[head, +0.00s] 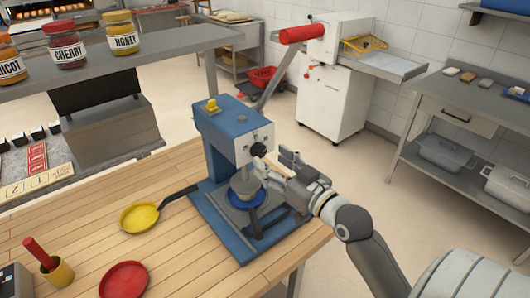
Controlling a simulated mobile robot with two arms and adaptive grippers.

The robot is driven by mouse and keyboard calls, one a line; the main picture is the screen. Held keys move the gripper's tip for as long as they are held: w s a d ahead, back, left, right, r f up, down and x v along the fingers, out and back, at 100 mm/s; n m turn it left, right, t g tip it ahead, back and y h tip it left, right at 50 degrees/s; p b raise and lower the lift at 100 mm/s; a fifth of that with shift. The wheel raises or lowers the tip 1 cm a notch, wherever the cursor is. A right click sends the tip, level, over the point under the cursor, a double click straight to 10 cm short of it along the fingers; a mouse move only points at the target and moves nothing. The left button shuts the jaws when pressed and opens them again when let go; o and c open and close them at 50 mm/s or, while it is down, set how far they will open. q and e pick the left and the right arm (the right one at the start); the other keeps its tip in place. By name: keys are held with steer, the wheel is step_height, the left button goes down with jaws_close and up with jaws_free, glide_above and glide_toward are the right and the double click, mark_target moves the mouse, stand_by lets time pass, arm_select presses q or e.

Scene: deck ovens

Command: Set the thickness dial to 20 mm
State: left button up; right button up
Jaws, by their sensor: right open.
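A blue press-like machine (222,128) stands on the wooden table. A round black knob (258,149) sticks out of its pale front plate and looks like the thickness dial. Its scale and setting are too small to read. My right gripper (276,167) is open just to the right of and below the knob, with its fingers pointing toward the machine's front. I cannot tell whether a finger touches the machine. My left gripper is out of view.
A yellow pan (142,217) and a red disc (124,280) lie on the table left of the machine. A shelf (165,43) with labelled jars stands behind. A white machine (335,95) with a red-ended lever (301,35) stands on the floor at the back.

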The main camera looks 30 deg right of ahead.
mark_target(262, 154)
steer(key=shift+w+a+p, duration=0.15)
steer(key=shift+w+p, duration=0.2)
steer(key=shift+w, duration=1.4)
steer(key=c, duration=1)
steer(key=shift+c, duration=0.2)
